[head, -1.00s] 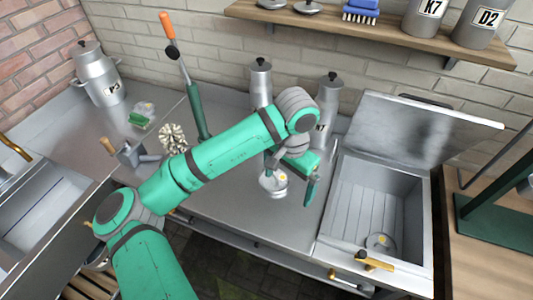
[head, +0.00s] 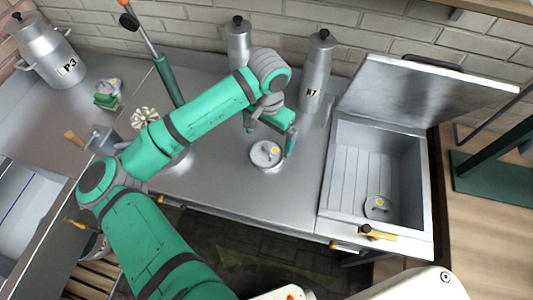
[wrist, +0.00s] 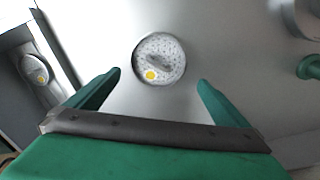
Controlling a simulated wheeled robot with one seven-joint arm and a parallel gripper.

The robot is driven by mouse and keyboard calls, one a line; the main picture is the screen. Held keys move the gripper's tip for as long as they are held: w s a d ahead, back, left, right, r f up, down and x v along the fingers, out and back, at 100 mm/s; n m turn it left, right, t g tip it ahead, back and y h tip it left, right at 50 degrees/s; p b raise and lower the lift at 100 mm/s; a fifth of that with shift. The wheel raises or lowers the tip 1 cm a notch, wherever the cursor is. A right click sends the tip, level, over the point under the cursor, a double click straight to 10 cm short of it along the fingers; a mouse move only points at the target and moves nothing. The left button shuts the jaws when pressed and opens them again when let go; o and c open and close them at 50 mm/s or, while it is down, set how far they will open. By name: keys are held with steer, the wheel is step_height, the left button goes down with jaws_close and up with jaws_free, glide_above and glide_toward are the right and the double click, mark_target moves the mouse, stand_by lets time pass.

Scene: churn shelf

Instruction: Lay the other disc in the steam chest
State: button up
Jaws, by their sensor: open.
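The other disc (head: 265,153) is a round, speckled grey plate with a raised grip and a yellow dot. It lies flat on the steel counter, left of the steam chest (head: 328,195). It also shows in the wrist view (wrist: 160,50), just beyond my open fingers. My gripper (head: 268,136) is open and empty, above and beside this disc; in the wrist view, its fingertips (wrist: 160,78) stand apart on either side of it. The steam chest is a steel box with its lid raised. One disc (head: 377,206) with a yellow dot lies on its floor near the front right.
The raised lid (head: 415,95) leans back behind the chest. Canisters (head: 315,75) stand against the back wall, behind my gripper. A green-based lever (head: 168,78) stands to the left. A green frame (head: 495,160) is on the wooden counter at right. Bare counter lies between disc and chest.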

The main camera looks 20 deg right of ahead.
mark_target(270, 151)
steer(key=f, duration=0.5)
steer(key=shift+s+d, duration=0.15)
steer(key=shift+d, duration=0.1)
steer(key=c, duration=1.2)
steer(key=shift+o, duration=0.2)
steer(key=shift+r, duration=0.1)
